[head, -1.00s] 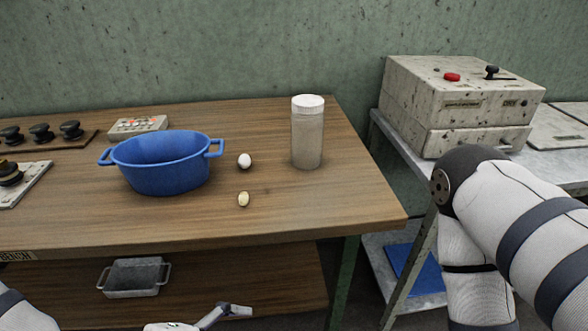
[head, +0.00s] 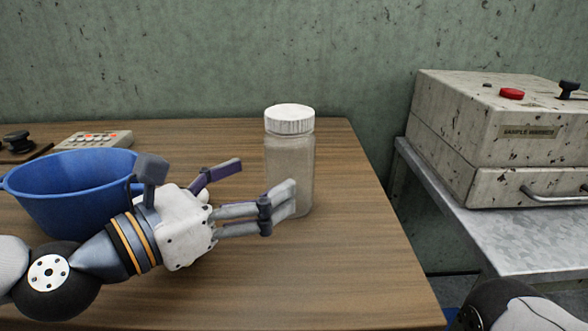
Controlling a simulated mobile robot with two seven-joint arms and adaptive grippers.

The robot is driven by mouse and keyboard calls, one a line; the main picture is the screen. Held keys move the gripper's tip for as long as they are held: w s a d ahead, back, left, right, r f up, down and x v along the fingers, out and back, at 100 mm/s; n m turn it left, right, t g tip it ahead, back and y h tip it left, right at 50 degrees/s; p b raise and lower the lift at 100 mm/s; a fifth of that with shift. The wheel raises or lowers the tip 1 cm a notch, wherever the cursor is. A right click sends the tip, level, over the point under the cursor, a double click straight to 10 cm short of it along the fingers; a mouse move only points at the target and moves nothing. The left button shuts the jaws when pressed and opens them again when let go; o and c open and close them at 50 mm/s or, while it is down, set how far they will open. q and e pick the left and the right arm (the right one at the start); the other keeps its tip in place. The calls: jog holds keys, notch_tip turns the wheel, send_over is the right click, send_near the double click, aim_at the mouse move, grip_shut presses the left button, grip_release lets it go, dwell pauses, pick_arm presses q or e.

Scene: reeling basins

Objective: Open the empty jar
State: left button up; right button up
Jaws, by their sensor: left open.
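The jar (head: 290,160) is a translucent, greyish cylinder standing upright on the wooden bench. Its white ribbed lid (head: 289,119) is on. No contents can be made out through its wall. My left gripper (head: 262,194) comes in from the left and is open, with its fingers pointing right at the jar. The nearer finger overlaps the jar's lower left side in the picture; I cannot tell whether it touches. The other finger is farther back, left of the jar. My right gripper is out of view; only part of my right arm shows at the lower right corner.
A blue basin (head: 70,190) stands on the bench (head: 350,270) at left, partly behind my left gripper. A small panel with buttons (head: 95,140) lies behind it. A metal table with a speckled machine (head: 500,140) stands at right. The bench right of the jar is clear.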

aim_at(290, 167)
pick_arm(q)
jog(key=x, duration=0.6)
jog(key=shift+w+d+f, duration=0.1)
jog(key=shift+d, duration=0.3)
jog(key=c, duration=1.3)
